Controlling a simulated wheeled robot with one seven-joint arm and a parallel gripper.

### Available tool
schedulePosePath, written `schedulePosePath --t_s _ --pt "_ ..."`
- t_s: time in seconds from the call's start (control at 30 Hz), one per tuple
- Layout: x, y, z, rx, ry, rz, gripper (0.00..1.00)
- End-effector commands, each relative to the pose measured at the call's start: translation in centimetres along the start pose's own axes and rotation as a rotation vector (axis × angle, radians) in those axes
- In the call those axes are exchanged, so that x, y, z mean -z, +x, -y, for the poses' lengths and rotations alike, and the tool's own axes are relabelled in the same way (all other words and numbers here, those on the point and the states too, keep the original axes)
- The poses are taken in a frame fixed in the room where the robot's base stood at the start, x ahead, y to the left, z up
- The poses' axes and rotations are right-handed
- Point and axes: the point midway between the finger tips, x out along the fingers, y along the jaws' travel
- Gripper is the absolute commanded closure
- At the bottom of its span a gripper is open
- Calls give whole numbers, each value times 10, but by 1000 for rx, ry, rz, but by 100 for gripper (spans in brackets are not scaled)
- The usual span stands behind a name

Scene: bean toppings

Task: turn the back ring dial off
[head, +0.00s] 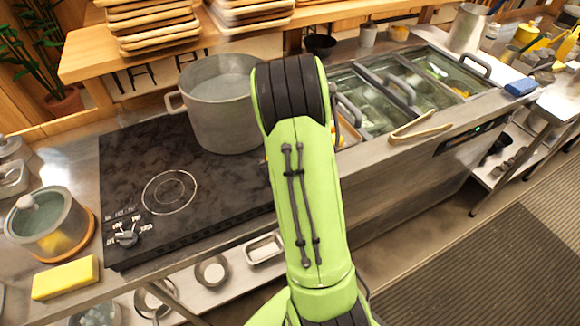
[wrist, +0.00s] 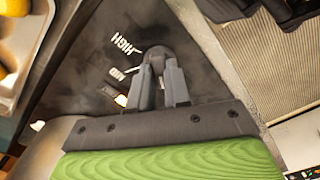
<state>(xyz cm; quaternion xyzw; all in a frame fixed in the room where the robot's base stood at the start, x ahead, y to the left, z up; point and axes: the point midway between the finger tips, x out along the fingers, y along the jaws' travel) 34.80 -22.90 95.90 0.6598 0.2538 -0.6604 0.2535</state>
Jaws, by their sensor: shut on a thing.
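In the wrist view, a dark round dial (wrist: 157,53) sits on the black stove top, beside white HIGH and MID markings. My gripper (wrist: 161,66) has its two grey fingers on the dial, shut on it. The dial's pointer is hidden or too dark to read. In the head view, my green arm hides the gripper and this dial. Another dial (head: 126,236), light-coloured, is at the front left of the stove top (head: 120,180), near a marked ring (head: 170,192).
A large metal pot (head: 222,105) stands on the back right of the stove. A lidded pot (head: 45,220) and a yellow sponge (head: 66,278) are at the left. Food bins (head: 400,90) and tongs (head: 420,125) lie right of my arm. Stacked trays (head: 150,20) stand on the shelf behind.

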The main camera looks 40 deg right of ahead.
Motion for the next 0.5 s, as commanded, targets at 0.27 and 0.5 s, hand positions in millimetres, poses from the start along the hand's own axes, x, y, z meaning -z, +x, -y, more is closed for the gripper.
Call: schedulePosePath --t_s 0.27,0.5 --pt "0 -1 -1 -5 -129 -2 100" --pt "1 -1 -1 -5 -172 -2 100"
